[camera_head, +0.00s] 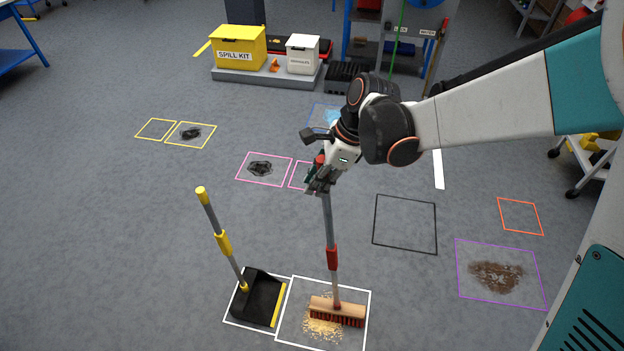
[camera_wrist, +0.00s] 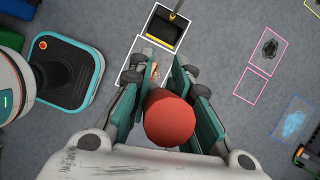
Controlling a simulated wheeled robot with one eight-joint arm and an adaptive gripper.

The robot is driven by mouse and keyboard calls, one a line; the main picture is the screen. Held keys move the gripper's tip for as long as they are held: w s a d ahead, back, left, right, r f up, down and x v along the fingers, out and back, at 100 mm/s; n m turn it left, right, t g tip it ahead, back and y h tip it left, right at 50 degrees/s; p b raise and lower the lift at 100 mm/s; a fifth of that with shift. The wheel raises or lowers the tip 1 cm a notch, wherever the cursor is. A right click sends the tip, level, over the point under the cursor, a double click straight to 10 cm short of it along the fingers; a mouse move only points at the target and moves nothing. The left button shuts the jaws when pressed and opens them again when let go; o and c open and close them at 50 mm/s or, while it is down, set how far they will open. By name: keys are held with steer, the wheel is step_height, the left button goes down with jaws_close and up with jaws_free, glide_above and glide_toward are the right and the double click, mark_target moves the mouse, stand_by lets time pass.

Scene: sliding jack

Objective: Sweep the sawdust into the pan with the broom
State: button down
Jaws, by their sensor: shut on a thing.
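The broom (camera_head: 330,235) stands nearly upright, with a grey handle, red grips and a wooden head (camera_head: 338,306) with red bristles. My gripper (camera_head: 318,185) is shut on the upper handle; the red handle end (camera_wrist: 172,121) shows between the fingers in the wrist view. The pale sawdust (camera_head: 320,322) lies inside a white floor square, partly hidden by the broom head at its right side. The black dustpan (camera_head: 258,298), with a yellow lip and a yellow-gripped handle, stands in the adjoining white square to the left, its lip facing the sawdust. It also shows in the wrist view (camera_wrist: 166,32).
A brown spill (camera_head: 497,277) lies in a purple square at right. Dark spills (camera_head: 260,168) lie in pink and yellow squares. An empty black square (camera_head: 405,224) is right of the broom. A yellow spill kit box (camera_head: 238,46) stands at the back.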

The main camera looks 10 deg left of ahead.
steer(key=shift+d, duration=6.3)
steer(key=a+b, duration=0.1)
steer(key=a, duration=1.6)
steer(key=shift+r, duration=0.1)
steer(key=shift+r+p, duration=2)
steer(key=shift+r, duration=0.9)
steer(key=shift+w, duration=0.1)
steer(key=shift+r+p, duration=1)
steer(key=shift+r, duration=0.5)
